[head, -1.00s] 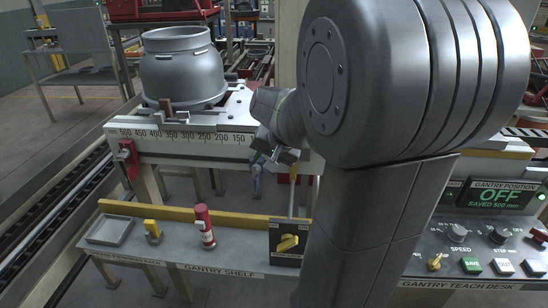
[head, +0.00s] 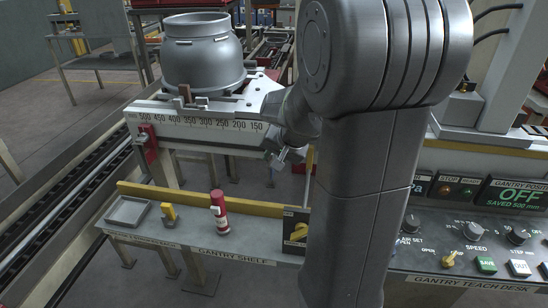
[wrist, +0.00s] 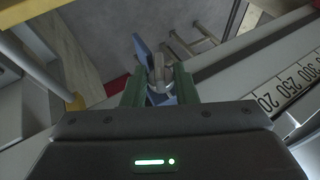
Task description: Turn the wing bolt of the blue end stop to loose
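In the wrist view, my gripper (wrist: 158,88) has its two green fingers apart, one on each side of a blue part (wrist: 140,50), which I take to be the blue end stop. A small grey-brown wing-shaped piece (wrist: 158,68), likely the wing bolt, shows between and just beyond the fingertips. I see no clear contact with either finger. In the head view, my gripper (head: 287,157) is at the front of the scale beam (head: 205,124), near its right end. My arm hides part of that area, and the end stop is not clear there.
A red clamp (head: 149,145) sits at the beam's left end. A large grey pot (head: 202,52) stands above the beam. A teach desk (head: 470,277) is at right.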

